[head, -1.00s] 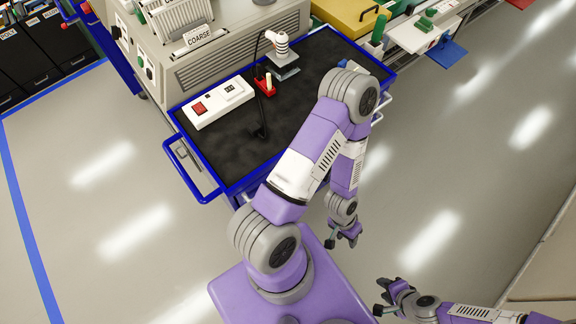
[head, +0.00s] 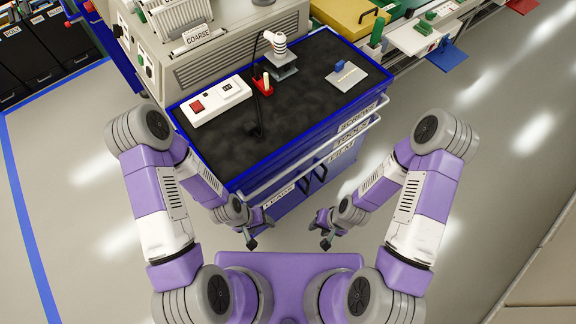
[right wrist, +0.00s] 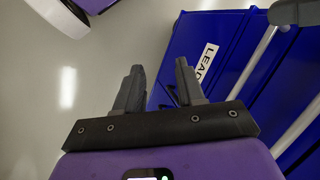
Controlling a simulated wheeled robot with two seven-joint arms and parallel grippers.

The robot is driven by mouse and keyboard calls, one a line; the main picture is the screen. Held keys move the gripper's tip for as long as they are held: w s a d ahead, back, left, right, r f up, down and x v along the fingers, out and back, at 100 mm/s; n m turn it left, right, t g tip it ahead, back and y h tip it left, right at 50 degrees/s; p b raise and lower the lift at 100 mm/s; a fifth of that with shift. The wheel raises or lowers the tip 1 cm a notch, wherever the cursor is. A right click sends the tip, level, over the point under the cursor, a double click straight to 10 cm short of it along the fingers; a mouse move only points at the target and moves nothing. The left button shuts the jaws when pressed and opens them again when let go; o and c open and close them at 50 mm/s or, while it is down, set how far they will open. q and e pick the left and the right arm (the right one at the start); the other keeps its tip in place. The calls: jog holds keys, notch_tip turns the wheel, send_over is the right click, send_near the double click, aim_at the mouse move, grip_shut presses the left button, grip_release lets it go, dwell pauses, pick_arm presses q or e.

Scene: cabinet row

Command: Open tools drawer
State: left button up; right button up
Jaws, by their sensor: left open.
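The blue cart (head: 183,130) has a black top and a front with long pale handle bars. A tag that seems to read TOOLS (head: 351,140) marks the tools drawer, just below the SCREWS tag (head: 357,126); the drawer front looks closed. My left gripper (head: 251,241) is open and empty near the lower left of the cart front, by the LEADS tag (head: 279,198). My right gripper (head: 324,235) is open and empty in front of the cart. In the right wrist view its two fingers (right wrist: 158,88) stand apart, with the LEADS tag (right wrist: 207,62) beyond them.
On the cart top are a white power strip (head: 214,103), a red item with a black cable (head: 262,84), a stand with a white ringed piece (head: 281,58) and a grey plate with a blue block (head: 345,76). A grey machine (head: 220,45) stands behind. Floor is clear either side.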

aim_at(311, 167)
jog(key=s+a+f+m+g+y+b, duration=0.1)
jog(key=s+f+m+g+y+b, duration=0.2)
jog(key=m, duration=0.6)
jog(key=w+a+m+t+y, duration=0.2)
jog(key=w+a+m+y, duration=0.3)
jog(key=m, duration=0.9)
jog(key=w+d+f+m+t+h+b, duration=0.1)
jog(key=w+d+m+t, duration=0.3)
jog(key=w+m+t, duration=0.45)
jog(key=w+d+f+m+t+h+b, duration=0.1)
jog(key=w+d+m+t, duration=0.35)
jog(key=w+m, duration=0.6)
jog(key=shift+m, duration=0.3)
jog(key=b+x, duration=0.1)
jog(key=x, duration=0.5)
jog(key=shift+a+f, duration=0.15)
jog(key=shift+a, duration=0.15)
jog(key=shift+s, duration=0.1)
grip_shut()
